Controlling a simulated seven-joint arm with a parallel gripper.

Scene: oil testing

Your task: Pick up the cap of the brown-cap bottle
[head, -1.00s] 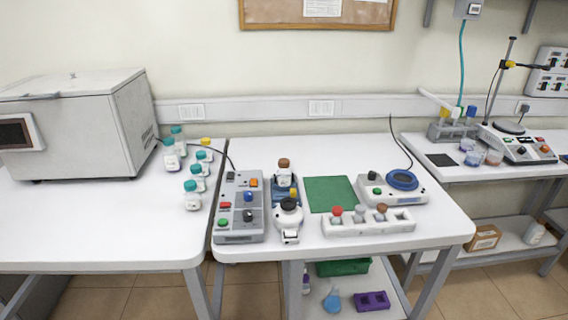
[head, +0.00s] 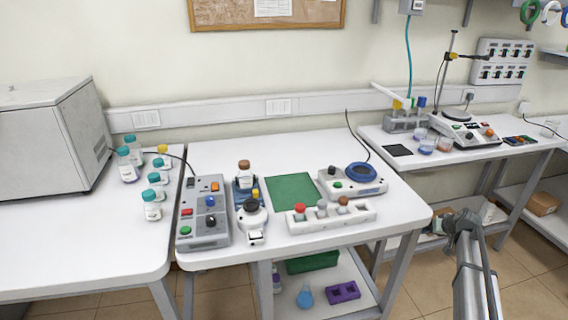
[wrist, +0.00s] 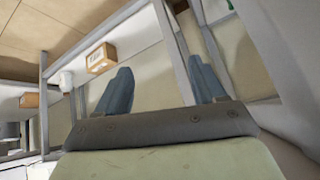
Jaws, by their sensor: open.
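The brown-cap bottle (head: 244,178) stands upright in the head view, on a small blue device on the middle table. Its brown cap (head: 244,164) is on top of it. Another brown top (head: 344,201) shows in the white rack at the right of that table. My gripper (wrist: 161,65) is open, its two blue-grey fingers spread with nothing between them in the wrist view. It faces the floor and a lower shelf, away from the bottle. In the head view my arm shows at the lower right, off the table.
A grey control box (head: 204,215) stands left of the bottle, and a black-topped white device (head: 251,214) in front. A green mat (head: 293,192) and white rack (head: 331,219) lie to the right. Several teal-cap bottles stand on the left table. A cardboard box (wrist: 101,58) shows in the wrist view.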

